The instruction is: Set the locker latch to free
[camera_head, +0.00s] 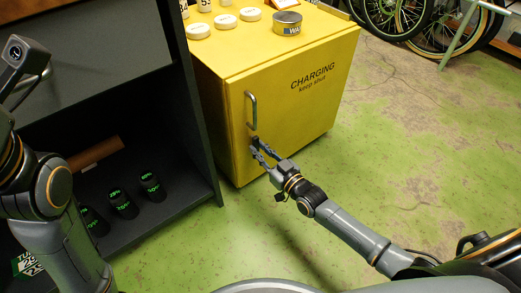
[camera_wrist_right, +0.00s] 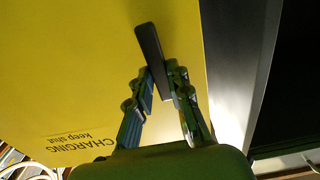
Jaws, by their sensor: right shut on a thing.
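The yellow locker (camera_head: 290,110), marked "CHARGING keep shut", stands in the middle of the head view with its door closed. Its small dark latch (camera_head: 255,141) sits below the grey bar handle (camera_head: 252,110). My right gripper (camera_head: 262,153) is at the latch, its fingers reaching to the door front. In the right wrist view the latch (camera_wrist_right: 150,48) is a dark, slightly tilted bar against the yellow door. The fingertips of my right gripper (camera_wrist_right: 164,85) are closed on its lower end. Only part of my left arm shows at the left; its gripper fingers are out of view.
A dark shelf unit (camera_head: 205,120) stands close on the locker's left, holding several black cylinders (camera_head: 122,202) and a brown bar (camera_head: 100,153). White round pucks (camera_head: 225,21) and a wax tin (camera_head: 287,23) sit on the locker. Green floor is clear to the right; bicycles stand behind.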

